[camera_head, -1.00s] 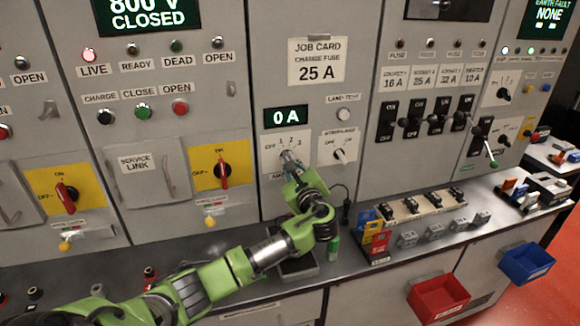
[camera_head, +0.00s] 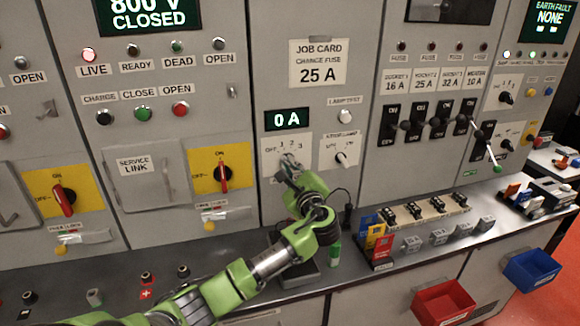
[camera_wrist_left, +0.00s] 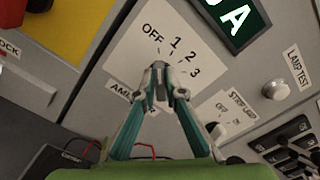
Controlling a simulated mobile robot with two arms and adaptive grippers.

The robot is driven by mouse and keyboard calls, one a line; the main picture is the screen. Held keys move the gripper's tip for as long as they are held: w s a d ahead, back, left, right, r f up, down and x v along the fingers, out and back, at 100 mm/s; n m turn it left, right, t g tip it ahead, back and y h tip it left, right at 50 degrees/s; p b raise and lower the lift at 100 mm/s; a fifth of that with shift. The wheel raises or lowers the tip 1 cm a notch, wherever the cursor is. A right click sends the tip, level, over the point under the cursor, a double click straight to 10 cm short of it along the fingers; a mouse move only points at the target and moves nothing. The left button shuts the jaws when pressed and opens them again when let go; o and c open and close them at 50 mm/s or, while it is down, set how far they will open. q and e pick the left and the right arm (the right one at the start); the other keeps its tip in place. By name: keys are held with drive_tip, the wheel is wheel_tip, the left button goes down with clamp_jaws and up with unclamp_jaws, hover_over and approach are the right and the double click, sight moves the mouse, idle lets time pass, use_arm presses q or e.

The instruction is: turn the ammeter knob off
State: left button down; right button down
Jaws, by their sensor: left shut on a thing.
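The ammeter knob (camera_wrist_left: 160,88) sits on a white plate (camera_wrist_left: 138,62) marked OFF, 1, 2, 3, below a display (camera_head: 287,118) reading 0 A. My left gripper (camera_head: 288,168) is at this plate in the head view. In the left wrist view my left gripper (camera_wrist_left: 160,75) has its two fingers closed together around the knob. The fingers hide most of the knob, so I cannot tell which mark it points to. My right gripper is not in view.
Black switches (camera_head: 437,126) are further right. The bench below holds a fuse rack (camera_head: 425,212), a green cylinder (camera_head: 334,252) and loose fuses (camera_head: 438,238).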

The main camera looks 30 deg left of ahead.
use_arm(q)
drive_tip(key=c, duration=2.1)
unclamp_jaws()
drive_tip(key=v, duration=1.2)
drive_tip(key=shift+s, duration=0.1)
